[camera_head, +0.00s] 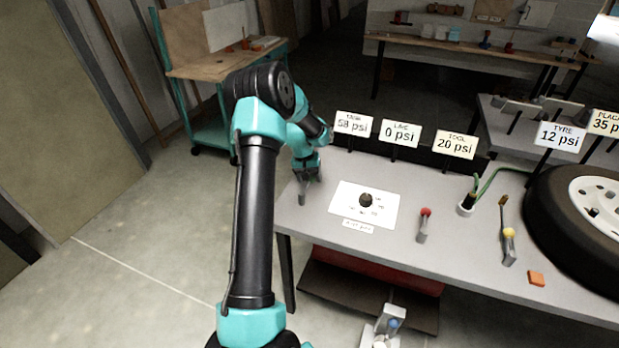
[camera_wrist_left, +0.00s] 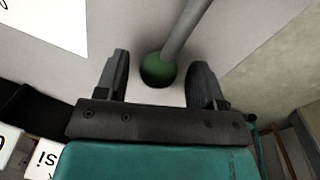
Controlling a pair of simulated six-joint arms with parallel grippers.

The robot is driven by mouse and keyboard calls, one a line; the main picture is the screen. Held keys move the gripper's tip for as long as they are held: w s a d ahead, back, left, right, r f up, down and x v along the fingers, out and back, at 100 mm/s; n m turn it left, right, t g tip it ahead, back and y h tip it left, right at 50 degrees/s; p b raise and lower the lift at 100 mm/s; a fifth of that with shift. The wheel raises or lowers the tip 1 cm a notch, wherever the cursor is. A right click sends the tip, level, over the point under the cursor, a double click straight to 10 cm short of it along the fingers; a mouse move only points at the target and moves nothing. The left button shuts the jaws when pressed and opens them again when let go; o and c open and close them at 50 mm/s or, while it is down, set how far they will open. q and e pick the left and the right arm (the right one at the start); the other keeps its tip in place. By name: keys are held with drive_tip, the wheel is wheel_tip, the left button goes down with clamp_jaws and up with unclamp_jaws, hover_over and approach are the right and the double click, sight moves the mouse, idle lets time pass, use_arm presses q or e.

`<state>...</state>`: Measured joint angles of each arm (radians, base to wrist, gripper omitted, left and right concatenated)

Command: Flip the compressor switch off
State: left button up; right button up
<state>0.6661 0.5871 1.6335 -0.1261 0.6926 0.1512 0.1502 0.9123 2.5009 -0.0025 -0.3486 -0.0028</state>
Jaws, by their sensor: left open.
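A grey rod with a green round piece (camera_wrist_left: 158,70) at one end shows in the left wrist view, between the spread fingers of my left gripper (camera_wrist_left: 165,82). I cannot tell whether the fingers touch it. In the head view my left gripper (camera_head: 308,176) is over the left end of the grey bench (camera_head: 400,180), where a short grey upright piece (camera_head: 302,196) shows beneath it. No label names the compressor switch. A red body (camera_head: 375,268), possibly the compressor, is partly hidden under the bench. My right gripper is not in view.
A white card with a dark knob (camera_head: 366,200) lies right of my left gripper. Further right are a red-knobbed lever (camera_head: 424,222), a yellow-knobbed tool (camera_head: 508,240) and a tyre (camera_head: 570,220). Pressure signs (camera_head: 353,124) stand along the bench's back, including tank 58 psi.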

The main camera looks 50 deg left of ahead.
use_arm(q)
wheel_tip(320, 180, up, 17)
drive_tip(key=s+a, duration=0.2)
drive_tip(key=shift+s+a, duration=0.15)
drive_tip(key=shift+a, duration=0.05)
drive_tip(key=shift+f, duration=0.1)
idle(0.4)
